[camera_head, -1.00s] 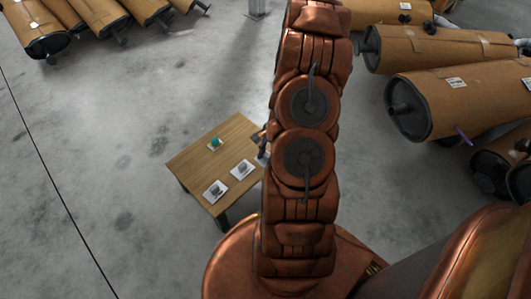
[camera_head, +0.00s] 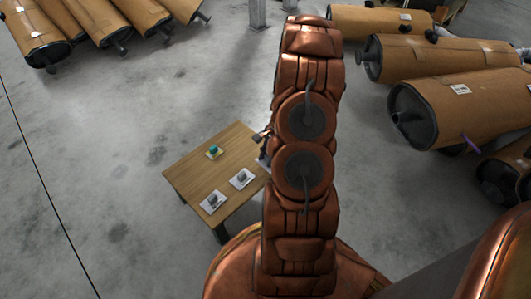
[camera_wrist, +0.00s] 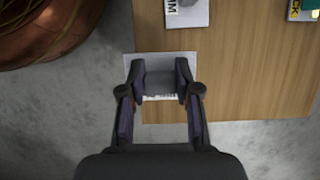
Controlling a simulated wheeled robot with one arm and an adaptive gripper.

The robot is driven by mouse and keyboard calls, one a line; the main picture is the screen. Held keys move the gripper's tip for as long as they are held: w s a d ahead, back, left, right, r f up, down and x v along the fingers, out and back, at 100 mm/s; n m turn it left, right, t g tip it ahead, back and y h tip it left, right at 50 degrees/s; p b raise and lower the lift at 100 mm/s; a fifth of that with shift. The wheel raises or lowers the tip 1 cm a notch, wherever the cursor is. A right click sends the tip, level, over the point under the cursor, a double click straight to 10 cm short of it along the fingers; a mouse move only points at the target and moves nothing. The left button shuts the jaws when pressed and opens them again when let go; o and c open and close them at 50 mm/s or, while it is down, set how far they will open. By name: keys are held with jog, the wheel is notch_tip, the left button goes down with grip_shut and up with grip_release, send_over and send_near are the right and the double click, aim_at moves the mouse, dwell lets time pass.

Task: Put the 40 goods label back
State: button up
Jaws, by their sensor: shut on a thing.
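My gripper (camera_wrist: 160,78) is shut on the grey raised block of a white label card (camera_wrist: 180,57) in the wrist view. The card lies at the table's edge in that view, and part of it reaches past the wood. Print at its lower edge is mostly hidden by the fingers, so I cannot read whether it is the 40 goods label. Two white cards with grey blocks (camera_head: 241,178) (camera_head: 213,202) and a yellowish card with a green block (camera_head: 213,152) lie on the table (camera_head: 195,170) in the head view. My arm hides most of the gripper there.
Brown wrapped mufflers lie at the right (camera_head: 455,105) and the upper left (camera_head: 90,20) in the head view. A grey post (camera_head: 257,14) stands at the back. The concrete floor left of the table is clear. The nearest other card (camera_wrist: 187,14) is close above the held one.

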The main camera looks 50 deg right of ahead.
jog(key=shift+w+d+f+b, duration=0.2)
jog(key=shift+w+d+b, duration=0.25)
jog(key=shift+w+d, duration=0.65)
jog(key=shift+w+d+f+b, duration=0.15)
jog(key=shift+w+d+b, duration=0.25)
jog(key=shift+w+d, duration=0.6)
jog(key=f, duration=0.1)
jog(key=f+b, duration=0.2)
jog(key=shift+w+a+f, duration=0.2)
jog(key=shift+w+f, duration=0.05)
jog(key=shift+f, duration=0.05)
jog(key=shift+r, duration=0.1)
jog(key=o, duration=0.8)
